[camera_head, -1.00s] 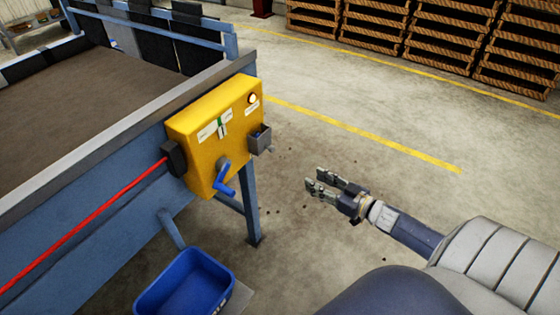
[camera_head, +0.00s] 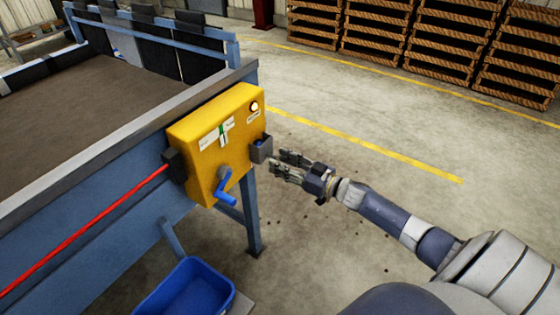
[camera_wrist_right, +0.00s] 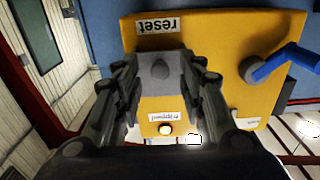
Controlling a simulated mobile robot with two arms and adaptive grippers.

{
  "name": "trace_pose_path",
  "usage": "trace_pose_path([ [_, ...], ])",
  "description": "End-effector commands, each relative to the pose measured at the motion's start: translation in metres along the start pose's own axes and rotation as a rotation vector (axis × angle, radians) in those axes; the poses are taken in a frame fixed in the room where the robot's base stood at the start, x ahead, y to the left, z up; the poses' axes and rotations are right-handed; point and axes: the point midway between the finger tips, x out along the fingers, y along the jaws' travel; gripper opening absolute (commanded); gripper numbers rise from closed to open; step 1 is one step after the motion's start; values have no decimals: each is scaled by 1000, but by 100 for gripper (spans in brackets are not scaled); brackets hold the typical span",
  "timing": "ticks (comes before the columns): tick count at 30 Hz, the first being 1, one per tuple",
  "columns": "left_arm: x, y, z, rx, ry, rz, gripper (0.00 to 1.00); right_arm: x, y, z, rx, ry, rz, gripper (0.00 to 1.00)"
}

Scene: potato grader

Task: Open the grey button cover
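The grey button cover (camera_head: 262,150) is on the right end of the yellow control box (camera_head: 205,148), below the lit round lamp (camera_head: 254,106). In the right wrist view, which is upside down, the grey cover (camera_wrist_right: 160,84) shows between my fingers, beside the "reset" label (camera_wrist_right: 158,26). My right gripper (camera_head: 276,163) is open, its fingertips close to the cover's right side. Its two fingers (camera_wrist_right: 163,72) stand apart, one on each side of the cover in the wrist picture. I cannot tell whether they touch it. My left gripper is not in view.
A blue crank handle (camera_head: 226,190) sticks out of the box front. A red cord (camera_head: 85,228) runs to the box's left side. A blue bin (camera_head: 187,290) stands below. The floor right of the grader is open, with stacked wooden crates (camera_head: 440,40) behind.

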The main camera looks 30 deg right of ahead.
Motion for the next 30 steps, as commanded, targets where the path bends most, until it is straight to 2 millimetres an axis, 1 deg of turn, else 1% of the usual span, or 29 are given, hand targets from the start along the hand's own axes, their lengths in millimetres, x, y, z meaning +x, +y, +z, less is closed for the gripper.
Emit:
trace_pose_path([
  [1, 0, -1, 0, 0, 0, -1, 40, 5, 0, -1, 0, 2, 1, 37],
  [6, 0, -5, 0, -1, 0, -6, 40, 11, 0, 0, -1, 0, 1, 37],
  [14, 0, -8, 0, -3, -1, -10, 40, 11, 0, 0, -1, -1, 1, 37],
  [15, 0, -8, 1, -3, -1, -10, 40, 11, 0, 0, -1, -1, 1, 28],
  [17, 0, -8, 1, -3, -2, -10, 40, 11, 0, 0, -1, -1, 1, 14],
  [18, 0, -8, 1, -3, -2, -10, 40, 11, 0, 0, -1, -1, 1, 5],
  [19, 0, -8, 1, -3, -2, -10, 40, 11, 0, 0, -1, 0, 1, 0],
  [26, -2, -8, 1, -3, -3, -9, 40, 11, 0, -1, -1, -3, 1, 0],
  [30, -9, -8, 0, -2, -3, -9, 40, 10, 0, -5, -1, -23, 1, 0],
])
